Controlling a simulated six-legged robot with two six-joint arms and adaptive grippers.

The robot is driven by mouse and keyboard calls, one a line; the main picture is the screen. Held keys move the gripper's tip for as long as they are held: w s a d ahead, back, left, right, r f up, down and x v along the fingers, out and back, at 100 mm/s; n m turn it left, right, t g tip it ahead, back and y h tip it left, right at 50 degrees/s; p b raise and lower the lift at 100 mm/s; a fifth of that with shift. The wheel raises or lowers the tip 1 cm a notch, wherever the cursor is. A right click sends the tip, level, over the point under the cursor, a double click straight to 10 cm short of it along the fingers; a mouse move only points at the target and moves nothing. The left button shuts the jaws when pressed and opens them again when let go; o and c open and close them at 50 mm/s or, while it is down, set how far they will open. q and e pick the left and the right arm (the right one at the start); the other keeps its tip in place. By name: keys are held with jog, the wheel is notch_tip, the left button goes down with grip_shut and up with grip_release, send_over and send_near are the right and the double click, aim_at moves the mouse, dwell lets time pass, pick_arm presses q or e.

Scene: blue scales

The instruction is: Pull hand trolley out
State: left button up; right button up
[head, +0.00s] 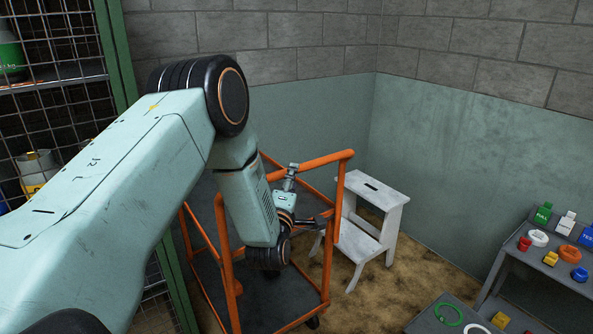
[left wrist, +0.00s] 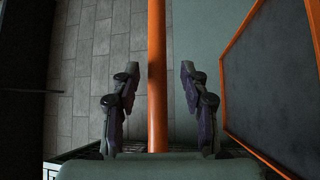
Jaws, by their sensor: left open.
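The hand trolley (head: 283,325) has an orange tube frame and dark decks, and stands in the corner by the green wall. My left arm reaches over it from the left. My left gripper (head: 318,222) is small and partly hidden by its wrist, close to the trolley's right upright and below the top rail. In the left wrist view the gripper (left wrist: 159,68) is open, with one finger on each side of an orange trolley bar (left wrist: 157,110). Neither finger visibly touches the bar. A dark deck (left wrist: 280,85) shows on the right. My right gripper is out of view.
A white step stool (head: 372,188) stands just right of the trolley. A green-framed wire mesh rack (head: 118,60) is at the left. A grey stepped table (head: 545,280) with several coloured items is at the right. Brown floor (head: 390,290) between them is clear.

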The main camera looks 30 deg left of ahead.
pick_arm(q)
jog(key=x, duration=0.4)
jog(key=shift+w, duration=0.25)
jog(key=shift+w+d, duration=0.15)
jog(key=shift+d+r, duration=0.15)
jog(key=shift+c, duration=1.2)
jog(key=shift+a, duration=0.2)
jog(key=c, duration=0.4)
jog(key=shift+d, duration=0.1)
grip_shut()
